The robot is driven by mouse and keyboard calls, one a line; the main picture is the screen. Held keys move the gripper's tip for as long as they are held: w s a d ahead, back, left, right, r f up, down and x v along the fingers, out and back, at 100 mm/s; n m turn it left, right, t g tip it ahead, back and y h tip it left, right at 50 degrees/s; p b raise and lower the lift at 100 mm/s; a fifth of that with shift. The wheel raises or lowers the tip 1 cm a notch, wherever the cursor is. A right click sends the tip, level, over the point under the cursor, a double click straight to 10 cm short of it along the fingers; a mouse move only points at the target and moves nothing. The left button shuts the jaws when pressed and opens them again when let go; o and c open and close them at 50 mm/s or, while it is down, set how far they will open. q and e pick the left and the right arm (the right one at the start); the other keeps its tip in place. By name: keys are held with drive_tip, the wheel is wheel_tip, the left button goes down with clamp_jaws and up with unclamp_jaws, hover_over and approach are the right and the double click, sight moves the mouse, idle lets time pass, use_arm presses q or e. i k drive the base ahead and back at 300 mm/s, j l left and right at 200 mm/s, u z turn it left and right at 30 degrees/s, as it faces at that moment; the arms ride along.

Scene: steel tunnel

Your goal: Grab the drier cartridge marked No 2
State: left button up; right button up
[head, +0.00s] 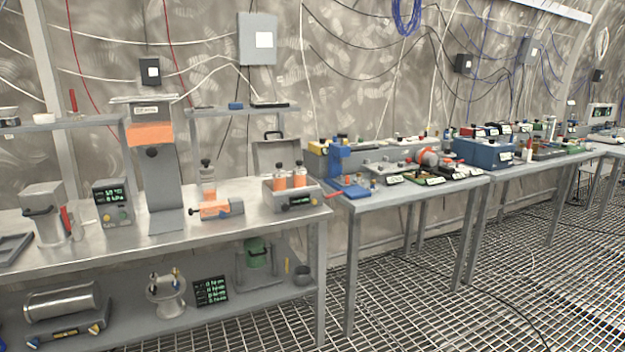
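Several clear cartridges with orange filling and dark caps are on the steel bench at left. Up to three stand upright in a grey holder (292,200) with a small green-lit display, near the bench's right end; one of these cartridges (280,181) is at its left. Another capped clear one (208,182) stands upright further left, partly hidden behind an orange cylinder with grey ends (215,209) lying on its side. No number can be read on any of them, so I cannot tell which is No 2. Neither of my grippers is in view.
The steel bench (110,248) also holds a tall grey stand (165,180) with an orange band, a display box (114,204) and a grey canister (45,213). Crowded tables (400,190) continue right. The grated floor (420,310) in front is clear apart from a cable.

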sight(279, 177)
drive_tip(key=i+l, duration=0.15)
drive_tip(key=i, duration=0.35)
drive_tip(key=i+l, duration=0.2)
drive_tip(key=i, duration=0.3)
drive_tip(key=i+l, duration=0.15)
drive_tip(key=i, duration=0.35)
drive_tip(key=i+l, duration=0.2)
drive_tip(key=i, duration=0.3)
drive_tip(key=i+l+u, duration=0.1)
drive_tip(key=i+u, duration=0.25)
drive_tip(key=u, duration=0.15)
drive_tip(key=i+l+u, duration=0.2)
drive_tip(key=u, duration=0.25)
drive_tip(key=i+l+u, duration=0.3)
drive_tip(key=u, duration=0.2)
drive_tip(key=i+l+u, duration=0.25)
drive_tip(key=l+u, duration=0.25)
drive_tip(key=i+l+u, duration=0.1)
drive_tip(key=l+u, duration=0.35)
drive_tip(key=i+l+u, duration=0.2)
drive_tip(key=i+l, duration=0.1)
drive_tip(key=l, duration=0.1)
